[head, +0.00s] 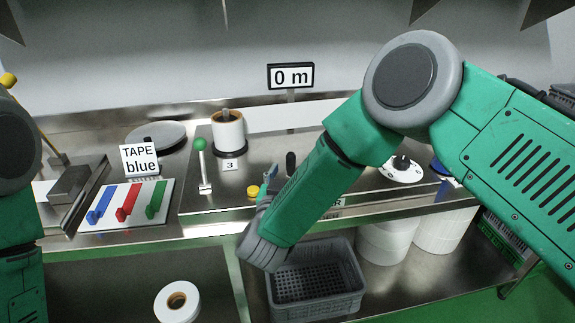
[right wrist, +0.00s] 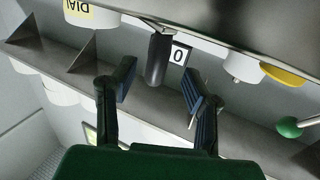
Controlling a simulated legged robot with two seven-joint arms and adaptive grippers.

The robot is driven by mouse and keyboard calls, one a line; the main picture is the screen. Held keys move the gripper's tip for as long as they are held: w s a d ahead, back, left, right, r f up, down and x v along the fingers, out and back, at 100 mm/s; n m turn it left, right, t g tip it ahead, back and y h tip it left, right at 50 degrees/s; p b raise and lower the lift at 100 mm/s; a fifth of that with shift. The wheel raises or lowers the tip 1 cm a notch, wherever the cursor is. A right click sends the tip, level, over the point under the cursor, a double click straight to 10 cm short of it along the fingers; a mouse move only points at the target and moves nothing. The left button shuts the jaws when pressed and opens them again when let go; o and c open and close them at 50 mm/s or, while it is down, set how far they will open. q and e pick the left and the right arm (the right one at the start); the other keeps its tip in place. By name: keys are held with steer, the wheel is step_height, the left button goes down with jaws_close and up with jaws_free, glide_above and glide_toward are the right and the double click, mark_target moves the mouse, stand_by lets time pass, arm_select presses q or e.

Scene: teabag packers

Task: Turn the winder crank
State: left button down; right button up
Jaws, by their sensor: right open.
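The winder crank's black upright handle (head: 290,161) shows in the head view just behind my right forearm. The rest of the winder is mostly hidden by that arm. In the right wrist view the dark handle (right wrist: 157,60) stands between and slightly beyond the fingertips of my right gripper (right wrist: 160,86). The gripper is open, with a gap on both sides of the handle. In the head view my right wrist is bent low at the bench front and its fingers are mostly hidden. Beyond, a sign (head: 291,76) reads "0 m". My left gripper is out of view.
A green-topped lever (head: 200,146) and a yellow button (head: 253,190) stand left of the handle. A tape roll (head: 228,132) sits behind. A colour board (head: 128,203) with a "TAPE blue" sign lies left. A grey crate (head: 318,290) is below the bench edge.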

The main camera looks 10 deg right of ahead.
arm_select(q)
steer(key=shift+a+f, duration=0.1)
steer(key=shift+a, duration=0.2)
arm_select(e)
steer(key=a+v, duration=0.1)
steer(key=v, duration=0.7)
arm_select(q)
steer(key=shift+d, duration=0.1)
arm_select(e)
steer(key=shift+w, duration=0.1)
